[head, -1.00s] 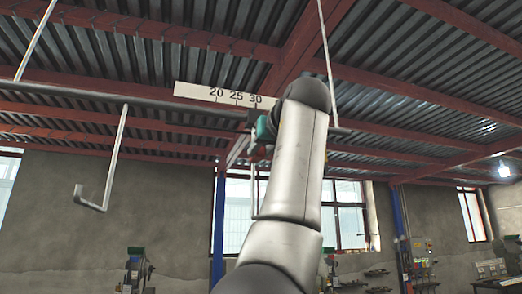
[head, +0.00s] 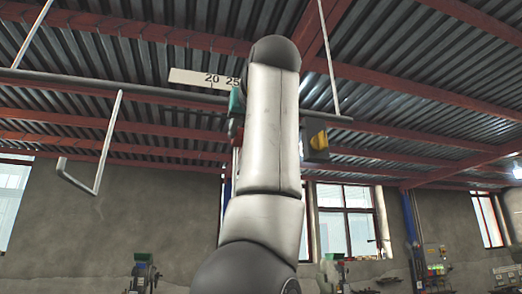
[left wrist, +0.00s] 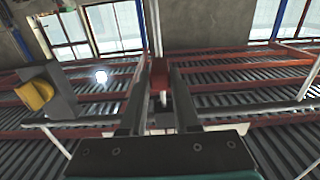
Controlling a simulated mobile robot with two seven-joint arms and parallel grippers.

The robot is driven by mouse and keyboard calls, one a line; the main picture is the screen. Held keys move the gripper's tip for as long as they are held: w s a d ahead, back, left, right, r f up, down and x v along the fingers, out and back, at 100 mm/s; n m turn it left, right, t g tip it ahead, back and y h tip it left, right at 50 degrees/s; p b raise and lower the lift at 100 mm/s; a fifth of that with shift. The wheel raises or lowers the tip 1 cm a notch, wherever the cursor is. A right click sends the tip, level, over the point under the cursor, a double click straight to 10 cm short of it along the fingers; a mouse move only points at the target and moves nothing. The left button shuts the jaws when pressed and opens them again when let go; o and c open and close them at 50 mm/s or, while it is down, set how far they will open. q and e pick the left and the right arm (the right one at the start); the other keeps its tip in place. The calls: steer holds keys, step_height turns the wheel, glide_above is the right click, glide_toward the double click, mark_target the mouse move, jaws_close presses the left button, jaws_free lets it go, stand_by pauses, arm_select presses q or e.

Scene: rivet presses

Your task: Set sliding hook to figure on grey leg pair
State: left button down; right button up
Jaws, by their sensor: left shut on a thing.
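A white scale plate (head: 190,77) sits on a grey overhead rail (head: 120,88); the figures 20 and 25 show, and my left arm covers the part to their right. My left gripper (left wrist: 158,78), with teal parts (head: 235,98) beside the arm in the head view, is at the rail near the plate. Its fingers are shut on a red block (left wrist: 159,72), apparently part of the sliding hook. In the head view, a red piece (head: 239,136) shows below the teal parts. I cannot tell the hook's figure or make out the grey leg pair. My right gripper is not in view.
A bent grey rod (head: 108,140) hangs from the rail at the left. A dark box with a yellow face (head: 318,143) hangs below the rail right of my arm; it also shows in the left wrist view (left wrist: 38,94). Machines stand below along the wall.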

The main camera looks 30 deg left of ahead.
arm_select(q)
steer(key=s+a+b, duration=0.1)
steer(key=s+a, duration=0.3)
steer(key=s, duration=0.1)
steer(key=shift+a, duration=0.2)
steer(key=c, duration=0.6)
jaws_free()
steer(key=shift+s, duration=0.1)
steer(key=shift+c, duration=0.2)
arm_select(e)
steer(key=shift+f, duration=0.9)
arm_select(q)
steer(key=b+v, duration=0.3)
steer(key=v, duration=1.2)
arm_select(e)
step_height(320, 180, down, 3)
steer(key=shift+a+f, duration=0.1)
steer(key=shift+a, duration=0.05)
arm_select(q)
steer(key=shift+s+d, duration=0.1)
